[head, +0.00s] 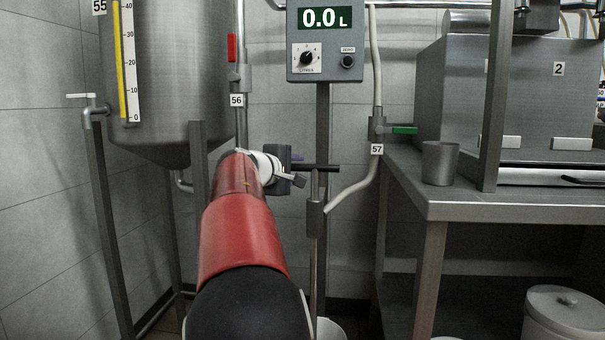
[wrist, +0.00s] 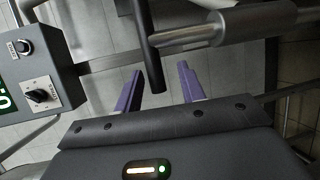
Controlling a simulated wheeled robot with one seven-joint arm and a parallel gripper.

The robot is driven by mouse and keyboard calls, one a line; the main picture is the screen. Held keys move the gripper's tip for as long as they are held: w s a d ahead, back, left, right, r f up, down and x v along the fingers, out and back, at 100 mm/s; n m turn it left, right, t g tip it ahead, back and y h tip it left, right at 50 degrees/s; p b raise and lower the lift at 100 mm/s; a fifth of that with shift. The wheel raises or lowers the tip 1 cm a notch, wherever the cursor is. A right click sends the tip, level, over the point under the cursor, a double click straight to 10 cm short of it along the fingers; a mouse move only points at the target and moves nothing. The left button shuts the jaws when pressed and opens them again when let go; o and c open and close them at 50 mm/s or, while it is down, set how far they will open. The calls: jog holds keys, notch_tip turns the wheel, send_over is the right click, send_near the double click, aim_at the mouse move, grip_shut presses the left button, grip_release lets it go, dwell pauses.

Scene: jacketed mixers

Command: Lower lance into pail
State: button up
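The lance (head: 314,250) is a thin upright metal pipe. A metal collar (head: 315,218) sits on it, and a black crossbar handle (head: 325,168) is at its top. The handle (wrist: 148,45) and a metal cylinder (wrist: 220,28) also show in the wrist view. My gripper (head: 300,162) is at the left end of the handle. In the wrist view its two purple fingers (wrist: 160,80) are apart. The handle's end shows between them with gaps on both sides. The pail (head: 329,329) shows only as a pale rim at the bottom edge; the lance's lower end is hidden.
A meter box (head: 324,75) reading 0.0 L stands on a post behind. A white hose (head: 355,190) hangs from the green-handled valve (head: 402,130). A steel tank (head: 180,80) stands left. A steel bench (head: 500,211) with a metal cup (head: 439,163) fills the right.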

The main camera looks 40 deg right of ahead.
jog(key=shift+v, duration=1.75)
jog(key=shift+f, duration=0.1)
jog(key=s+a+f+m+y, duration=0.2)
jog(key=s+a+f+y, duration=0.6)
jog(key=s+a+f, duration=0.75)
jog(key=s+a+f+m+y, duration=0.2)
jog(key=s+a+f+y, duration=0.5)
jog(key=s+a+f, duration=0.8)
jog(key=w+a+r+p, duration=0.1)
jog(key=w+r+p, duration=0.1)
jog(key=r+p, duration=0.4)
jog(key=w+a+r+p, duration=0.1)
jog(key=w+r+p, duration=0.1)
jog(key=r+p, duration=0.4)
jog(key=shift+a+r+t, duration=0.3)
jog(key=shift+r+t, duration=0.1)
jog(key=shift+r, duration=0.45)
